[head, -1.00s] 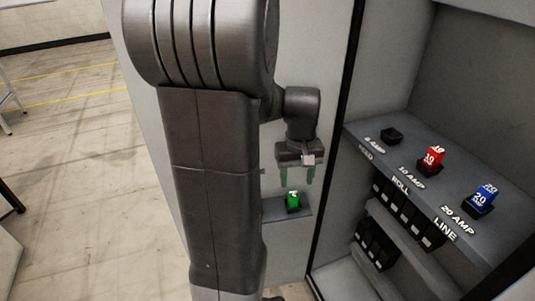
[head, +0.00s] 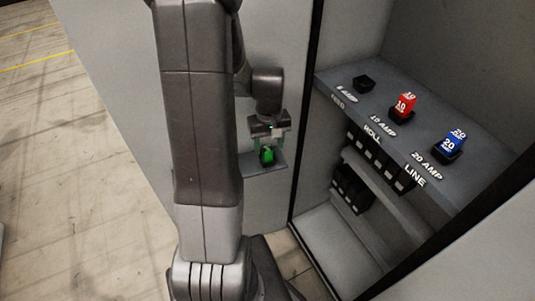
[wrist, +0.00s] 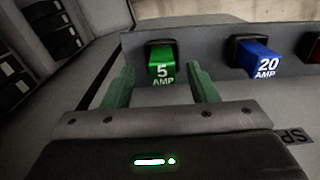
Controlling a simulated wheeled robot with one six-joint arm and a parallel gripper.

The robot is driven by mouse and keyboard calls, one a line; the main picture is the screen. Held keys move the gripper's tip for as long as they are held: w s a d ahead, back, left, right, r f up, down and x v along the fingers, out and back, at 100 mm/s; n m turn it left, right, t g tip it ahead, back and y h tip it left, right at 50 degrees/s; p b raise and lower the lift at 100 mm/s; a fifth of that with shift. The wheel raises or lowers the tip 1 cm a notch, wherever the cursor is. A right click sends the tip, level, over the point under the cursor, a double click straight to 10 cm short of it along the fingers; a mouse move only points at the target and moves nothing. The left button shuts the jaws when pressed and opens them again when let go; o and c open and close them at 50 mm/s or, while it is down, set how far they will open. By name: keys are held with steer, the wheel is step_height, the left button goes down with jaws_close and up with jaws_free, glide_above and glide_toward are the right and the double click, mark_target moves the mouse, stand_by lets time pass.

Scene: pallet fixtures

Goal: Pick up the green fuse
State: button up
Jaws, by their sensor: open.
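The green fuse (head: 267,155), marked 5 AMP, stands in a black holder on a small grey ledge (head: 247,163) on the cabinet's side panel. In the wrist view the green fuse (wrist: 162,70) lies ahead, between the lines of my two green fingers. My gripper (head: 268,144) is open and empty, just above the fuse in the head view. In the wrist view the fingers of my gripper (wrist: 160,88) stand on either side of the fuse. I cannot tell whether the fingertips touch it.
Inside the cabinet, a shelf holds an empty black socket (head: 364,83), a red fuse (head: 404,104) and a blue fuse (head: 452,143).

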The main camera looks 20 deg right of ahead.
mark_target(268, 150)
steer(key=shift+a+f, duration=0.1)
steer(key=shift+f, duration=1.65)
steer(key=c, duration=1.1)
steer(key=shift+r, duration=0.15)
